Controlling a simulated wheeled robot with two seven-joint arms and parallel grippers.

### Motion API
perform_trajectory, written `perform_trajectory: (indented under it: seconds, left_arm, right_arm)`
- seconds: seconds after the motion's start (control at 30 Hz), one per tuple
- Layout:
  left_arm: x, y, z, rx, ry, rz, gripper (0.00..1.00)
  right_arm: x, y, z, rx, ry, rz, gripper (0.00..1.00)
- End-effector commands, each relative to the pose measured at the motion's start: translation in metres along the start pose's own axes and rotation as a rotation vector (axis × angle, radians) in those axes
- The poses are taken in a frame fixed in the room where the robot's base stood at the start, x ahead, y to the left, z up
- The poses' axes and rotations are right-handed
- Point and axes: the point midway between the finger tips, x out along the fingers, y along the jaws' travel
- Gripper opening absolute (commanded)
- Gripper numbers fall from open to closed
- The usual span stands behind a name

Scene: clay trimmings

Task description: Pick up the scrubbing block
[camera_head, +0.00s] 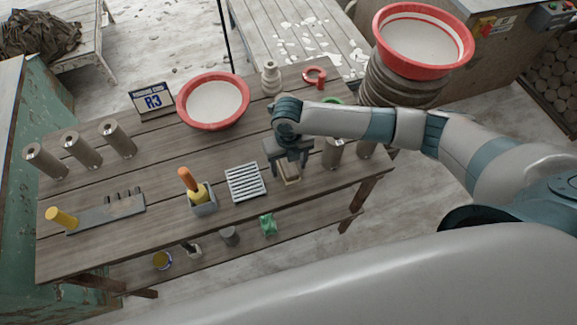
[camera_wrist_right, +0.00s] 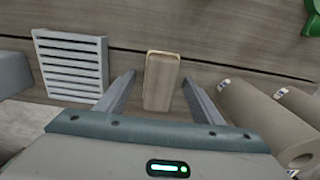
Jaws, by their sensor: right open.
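The scrubbing block (camera_wrist_right: 161,82) looks like a small wooden block. In the right wrist view it lies on the table between the two open fingers of my right gripper (camera_wrist_right: 158,88), with a gap to each finger. In the head view the block (camera_head: 289,172) shows just below my right gripper (camera_head: 288,160), which partly hides it. The gripper is open, points down and holds nothing. My left gripper is in neither view.
A white slatted rack (camera_head: 245,182) lies left of the block, and cylinders (camera_head: 332,153) stand close on its right. A red-rimmed bowl (camera_head: 213,101), a yellow-and-orange tool in a grey holder (camera_head: 204,208) and a sign (camera_head: 152,100) are further left.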

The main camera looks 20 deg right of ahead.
Motion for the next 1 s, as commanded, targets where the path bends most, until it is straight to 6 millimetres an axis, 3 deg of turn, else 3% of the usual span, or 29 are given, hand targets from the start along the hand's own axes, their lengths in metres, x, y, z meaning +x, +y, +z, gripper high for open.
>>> perform_trajectory:
  seconds: [0.27, 0.4, 0.47, 0.8, 1.0]
  left_arm:
    - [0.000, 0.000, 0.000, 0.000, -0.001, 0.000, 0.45]
    - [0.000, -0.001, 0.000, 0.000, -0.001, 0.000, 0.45]
    - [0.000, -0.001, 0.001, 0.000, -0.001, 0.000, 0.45]
    - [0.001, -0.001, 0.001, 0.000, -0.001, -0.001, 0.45]
    - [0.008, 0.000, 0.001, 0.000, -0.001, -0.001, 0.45]
  right_arm:
    - [0.000, 0.000, 0.000, 0.000, 0.000, 0.000, 0.59]
    - [0.000, 0.000, 0.000, 0.000, 0.000, 0.000, 0.25]
    - [0.000, 0.000, 0.000, 0.000, 0.000, 0.000, 0.15]
    - [-0.002, 0.000, 0.001, 0.000, -0.001, 0.000, 0.15]
    - [-0.013, 0.000, 0.001, -0.001, -0.001, 0.001, 0.15]
